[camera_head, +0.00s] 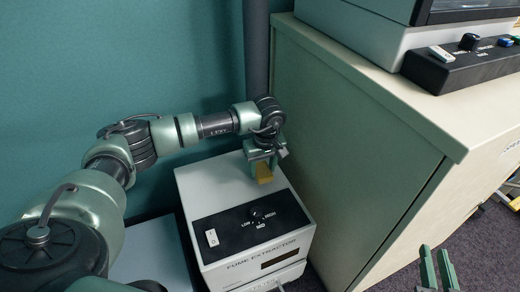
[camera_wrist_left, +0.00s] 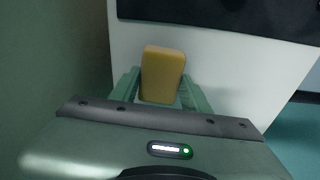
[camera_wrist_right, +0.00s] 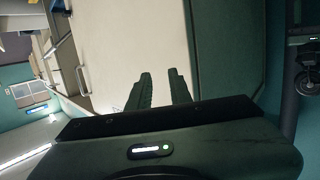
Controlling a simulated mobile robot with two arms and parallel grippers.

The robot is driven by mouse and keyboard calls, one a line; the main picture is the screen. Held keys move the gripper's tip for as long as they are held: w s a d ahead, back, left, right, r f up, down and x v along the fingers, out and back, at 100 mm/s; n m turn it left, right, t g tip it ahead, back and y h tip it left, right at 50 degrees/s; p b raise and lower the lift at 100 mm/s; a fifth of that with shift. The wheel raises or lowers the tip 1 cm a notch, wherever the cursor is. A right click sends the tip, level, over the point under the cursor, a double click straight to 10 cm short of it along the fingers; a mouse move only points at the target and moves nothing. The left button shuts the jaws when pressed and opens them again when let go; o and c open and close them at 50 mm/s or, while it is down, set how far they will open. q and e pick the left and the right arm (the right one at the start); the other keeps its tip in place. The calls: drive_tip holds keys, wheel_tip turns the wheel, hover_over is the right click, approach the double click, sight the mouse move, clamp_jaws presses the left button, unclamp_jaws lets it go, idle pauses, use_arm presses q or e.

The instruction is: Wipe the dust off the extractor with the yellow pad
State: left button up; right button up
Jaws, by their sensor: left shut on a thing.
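The white fume extractor (camera_head: 219,192) stands on the floor, with a black panel (camera_head: 235,240) bearing a knob and a white switch on its top. My left gripper (camera_head: 262,163) is at the back of the extractor's top, shut on the yellow pad (camera_head: 264,174). In the left wrist view, the yellow pad (camera_wrist_left: 162,76) stands between the green fingers, over the white top. I cannot tell whether the pad touches the surface. No dust can be made out. My right gripper (camera_head: 438,270) is at the lower right, its two fingers apart with nothing between them.
A cabinet (camera_head: 345,130) with a pale top stands close on the extractor's right. A device with a black control panel (camera_head: 462,66) sits on it. A teal wall (camera_head: 130,60) is behind, and a dark vertical pipe (camera_head: 257,50) rises at the back.

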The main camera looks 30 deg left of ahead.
use_arm(q)
drive_tip(key=shift+r+p, duration=0.45)
drive_tip(key=shift+r, duration=0.25)
drive_tip(key=shift+r+p, duration=0.55)
drive_tip(key=shift+r, duration=0.15)
drive_tip(key=shift+r+p, duration=0.45)
drive_tip(key=shift+r, duration=0.15)
drive_tip(key=shift+r+p, duration=0.5)
drive_tip(key=shift+r, duration=0.15)
use_arm(e)
drive_tip(key=s+d+f+g+h, duration=0.1)
drive_tip(key=s+d+f+g, duration=0.1)
drive_tip(key=s+f+g, duration=0.3)
drive_tip(key=s+d+f+g+h, duration=0.2)
drive_tip(key=s+f+g, duration=0.3)
drive_tip(key=s+f, duration=0.3)
drive_tip(key=shift+s+d+m+g, duration=0.3)
drive_tip(key=shift+s+m, duration=0.1)
drive_tip(key=shift+s, duration=0.5)
